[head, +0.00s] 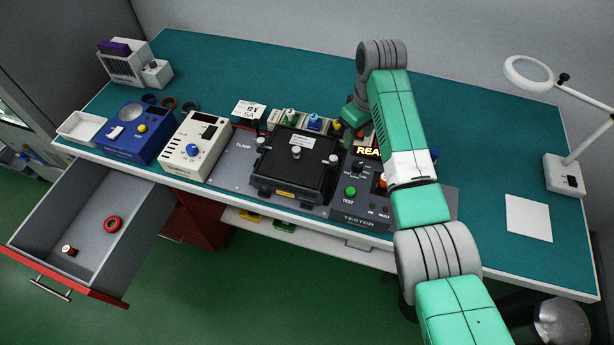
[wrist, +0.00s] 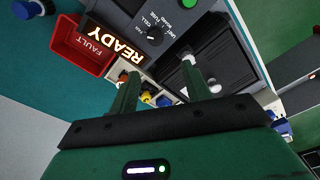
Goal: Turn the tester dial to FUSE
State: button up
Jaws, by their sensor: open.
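The tester (head: 338,213) is a grey panel on the bench, partly covered by my arm in the head view. Its dial (wrist: 155,37) is a round black knob at the top of the wrist view, with small labels around it, CELL among them. In the head view the dial (head: 358,167) is small, left of my arm. I cannot tell which label its pointer faces. My gripper (wrist: 160,88) is open and empty. Its two green fingers point toward the tester area, apart from the dial in the picture. Its fingertips are not clear in the head view.
A lit READY sign (wrist: 115,42) stands beside a red bin (wrist: 75,45). A black clamp fixture (head: 295,165) with upright knobs is left of the dial. A green TEST button (head: 351,191) is in front. A cream meter (head: 193,145) and an open drawer (head: 95,225) lie left.

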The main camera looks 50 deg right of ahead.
aim_at(358, 164)
jog(key=shift+s+d+f+g+y, duration=0.15)
jog(key=shift+s+f+g+y, duration=0.15)
jog(key=shift+s+f, duration=0.5)
jog(key=shift+f, duration=0.1)
notch_tip(358, 164, down, 7)
jog(key=shift+f+b, duration=0.15)
jog(key=shift+b, duration=0.55)
jog(key=c, duration=1)
